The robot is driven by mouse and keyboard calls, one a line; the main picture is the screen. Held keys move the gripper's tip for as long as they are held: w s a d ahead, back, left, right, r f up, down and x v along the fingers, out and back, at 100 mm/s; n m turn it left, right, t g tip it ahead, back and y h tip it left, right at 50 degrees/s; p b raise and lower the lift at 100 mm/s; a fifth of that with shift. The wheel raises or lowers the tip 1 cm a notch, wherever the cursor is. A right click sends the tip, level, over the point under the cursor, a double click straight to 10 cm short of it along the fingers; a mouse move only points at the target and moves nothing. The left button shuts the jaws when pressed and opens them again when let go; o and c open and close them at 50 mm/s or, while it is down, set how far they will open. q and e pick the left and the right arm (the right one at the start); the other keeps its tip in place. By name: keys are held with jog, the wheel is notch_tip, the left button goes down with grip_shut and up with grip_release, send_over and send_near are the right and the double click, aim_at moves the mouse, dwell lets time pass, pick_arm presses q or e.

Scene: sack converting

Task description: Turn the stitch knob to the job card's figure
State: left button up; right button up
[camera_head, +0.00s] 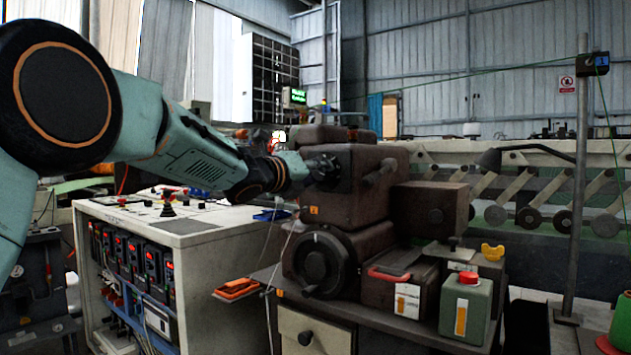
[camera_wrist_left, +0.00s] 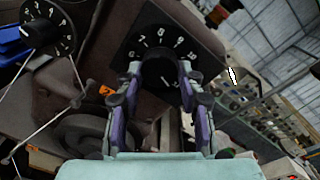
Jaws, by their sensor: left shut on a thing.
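The stitch knob, a round black knob (camera_wrist_left: 159,70), sits on a black dial plate (camera_wrist_left: 150,38) with white figures around it, in the left wrist view. My left gripper (camera_wrist_left: 159,84) has one finger on each side of the knob and is shut on it. In the head view my left gripper (camera_head: 324,166) reaches the upper front of the brown sewing machine head (camera_head: 350,212) and hides the knob. The knob's pointer setting cannot be read for sure. I cannot make out the job card. My right gripper is not in view.
A second numbered dial (camera_wrist_left: 48,28) is at the wrist view's upper left. A black handwheel (camera_head: 318,262) is below my gripper. A white control cabinet (camera_head: 185,230) stands left. A green can with a red cap (camera_head: 466,305) and a thread stand pole (camera_head: 578,190) are at right.

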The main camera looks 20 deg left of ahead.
pick_arm(q)
jog(key=shift+r, duration=0.35)
jog(key=o, duration=1.2)
jog(key=shift+f, duration=0.2)
jog(key=shift+f, duration=0.1)
jog(key=shift+s, duration=0.15)
jog(key=v, duration=1.1)
jog(key=shift+s+a, duration=0.15)
jog(key=shift+s, duration=0.2)
